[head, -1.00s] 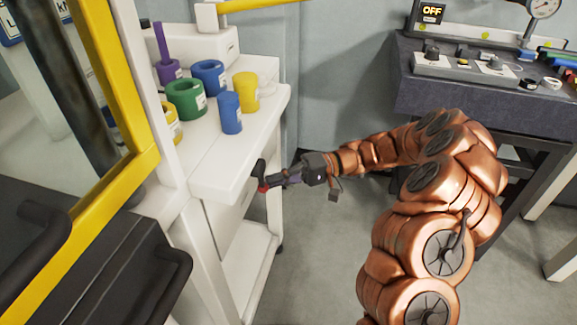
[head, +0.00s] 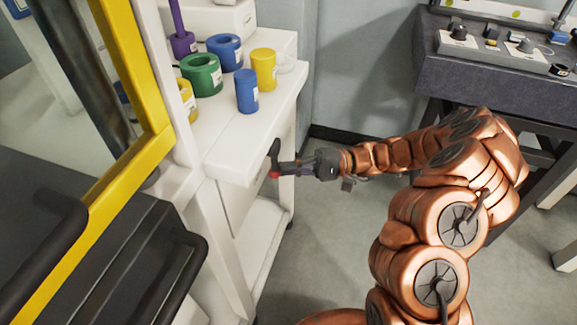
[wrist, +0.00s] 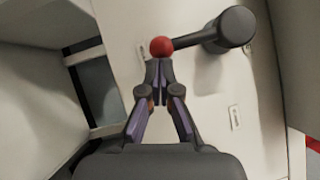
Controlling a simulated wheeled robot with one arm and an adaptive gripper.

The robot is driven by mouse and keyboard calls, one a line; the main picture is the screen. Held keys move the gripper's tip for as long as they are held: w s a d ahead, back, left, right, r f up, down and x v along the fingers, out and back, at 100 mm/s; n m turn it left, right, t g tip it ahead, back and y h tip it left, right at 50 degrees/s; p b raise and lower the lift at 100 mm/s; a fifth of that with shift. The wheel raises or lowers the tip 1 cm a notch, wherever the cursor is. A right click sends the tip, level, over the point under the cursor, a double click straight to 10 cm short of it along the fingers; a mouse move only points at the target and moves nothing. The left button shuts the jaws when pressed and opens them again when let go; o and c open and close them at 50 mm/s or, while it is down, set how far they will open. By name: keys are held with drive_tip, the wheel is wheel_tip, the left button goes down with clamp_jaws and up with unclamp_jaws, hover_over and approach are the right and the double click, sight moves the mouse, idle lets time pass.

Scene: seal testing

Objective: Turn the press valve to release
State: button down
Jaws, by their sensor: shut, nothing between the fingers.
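The press valve is a dark lever (head: 275,152) with a red ball knob (head: 274,175) at its end, on the side of the white bench. In the head view the lever hangs down to the ball. In the wrist view the dark hub (wrist: 235,27) is at upper right, and the red ball (wrist: 161,46) is left of it. My gripper (head: 282,172) is shut and empty, its fingertips at the ball. In the wrist view my fingertips (wrist: 158,70) end just below the ball; I cannot tell whether they touch it.
Green (head: 201,75), blue (head: 247,91) and yellow (head: 263,69) cylindrical parts stand on the white benchtop (head: 232,140) above the lever. A yellow-framed machine (head: 146,158) is at left. A dark grey table (head: 470,70) is at upper right. Open floor lies between.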

drive_tip(key=shift+s, duration=0.1)
drive_tip(key=v, duration=1)
drive_tip(key=shift+b, duration=0.45)
drive_tip(key=shift+r, duration=0.2)
